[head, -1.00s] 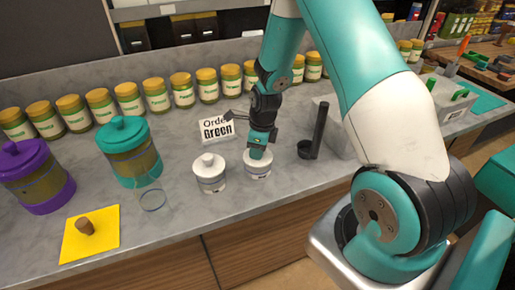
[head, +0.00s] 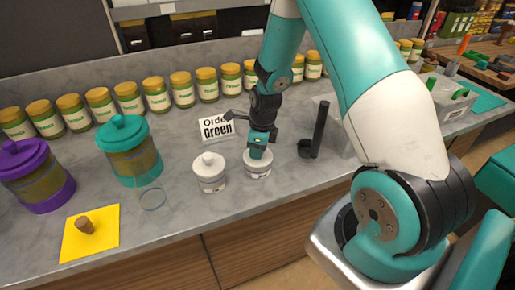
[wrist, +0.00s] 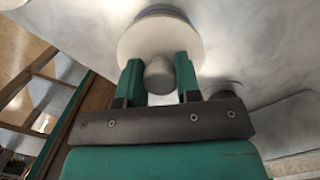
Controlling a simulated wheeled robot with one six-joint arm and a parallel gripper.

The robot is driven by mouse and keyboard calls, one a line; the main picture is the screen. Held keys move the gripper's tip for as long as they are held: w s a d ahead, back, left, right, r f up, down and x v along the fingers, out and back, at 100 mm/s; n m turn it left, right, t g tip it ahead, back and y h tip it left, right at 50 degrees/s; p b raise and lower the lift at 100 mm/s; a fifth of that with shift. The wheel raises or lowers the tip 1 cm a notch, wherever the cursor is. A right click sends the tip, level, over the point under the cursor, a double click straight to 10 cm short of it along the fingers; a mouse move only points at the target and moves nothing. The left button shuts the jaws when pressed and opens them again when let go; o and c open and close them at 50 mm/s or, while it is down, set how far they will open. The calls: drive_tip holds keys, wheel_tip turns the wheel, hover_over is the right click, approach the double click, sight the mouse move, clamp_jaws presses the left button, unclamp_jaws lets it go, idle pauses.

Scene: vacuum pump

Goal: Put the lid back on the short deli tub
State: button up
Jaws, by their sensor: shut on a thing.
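Two small white deli tubs stand side by side near the counter's front. The left tub (head: 210,174) wears a white lid with a round knob. The right tub (head: 258,170) is under my gripper (head: 258,153), which points straight down. In the wrist view my gripper's two teal fingers (wrist: 158,72) are closed on the grey-white knob of a round white lid (wrist: 160,35). The lid sits at the right tub's top; I cannot tell whether it is fully seated. The wrist view's lid hides the tub below it.
A black scoop-like tool (head: 316,135) stands close to the right. A clear ring-shaped thing (head: 153,199), teal canister (head: 130,155), purple canister (head: 35,178) and yellow mat (head: 75,248) are left. Jars line the back.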

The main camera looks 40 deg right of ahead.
idle(0.3)
drive_tip(key=o, duration=1.5)
drive_tip(key=shift+r, duration=0.1)
drive_tip(key=shift+r+p, duration=2.85)
drive_tip(key=shift+r, duration=0.6)
drive_tip(key=shift+f, duration=0.1)
clamp_jaws()
